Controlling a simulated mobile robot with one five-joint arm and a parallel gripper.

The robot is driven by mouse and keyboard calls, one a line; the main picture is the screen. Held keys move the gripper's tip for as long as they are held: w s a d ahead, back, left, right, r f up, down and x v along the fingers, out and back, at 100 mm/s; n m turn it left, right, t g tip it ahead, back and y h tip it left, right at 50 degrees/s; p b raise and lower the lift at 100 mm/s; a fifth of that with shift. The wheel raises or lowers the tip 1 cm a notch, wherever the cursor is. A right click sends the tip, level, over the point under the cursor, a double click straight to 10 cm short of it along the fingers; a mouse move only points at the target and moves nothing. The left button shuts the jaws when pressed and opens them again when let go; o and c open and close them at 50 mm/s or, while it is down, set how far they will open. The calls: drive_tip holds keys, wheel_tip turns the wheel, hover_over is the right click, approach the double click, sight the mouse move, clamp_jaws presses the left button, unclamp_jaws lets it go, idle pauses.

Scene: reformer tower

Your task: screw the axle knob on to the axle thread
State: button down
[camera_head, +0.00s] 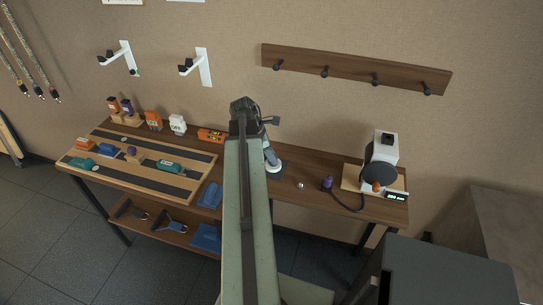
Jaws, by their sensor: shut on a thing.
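A white machine (387,146) with a round black disc (381,176) stands on a board at the right end of the bench. A small orange-red piece (376,187) shows at the disc's lower edge; I cannot tell whether it is the axle knob. The axle thread cannot be made out. My arm rises through the middle of the picture to a dark joint over the bench, left of the machine. The jaws cannot be made out, and whatever they hold is hidden. A small silvery round thing (301,184) lies on the bench right of my arm.
A purple-topped piece (327,184) and a black cable lie left of the machine; a small green-lit display (396,196) is at its front. A wooden tray (200,191) with several coloured parts fills the bench's left. A peg rail (350,68) hangs on the wall.

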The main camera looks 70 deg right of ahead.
drive_tip(key=c, duration=0.9)
unclamp_jaws()
drive_tip(key=p+v, duration=0.7)
drive_tip(key=shift+w+a+r, duration=0.15)
drive_tip(key=shift+r, duration=0.15)
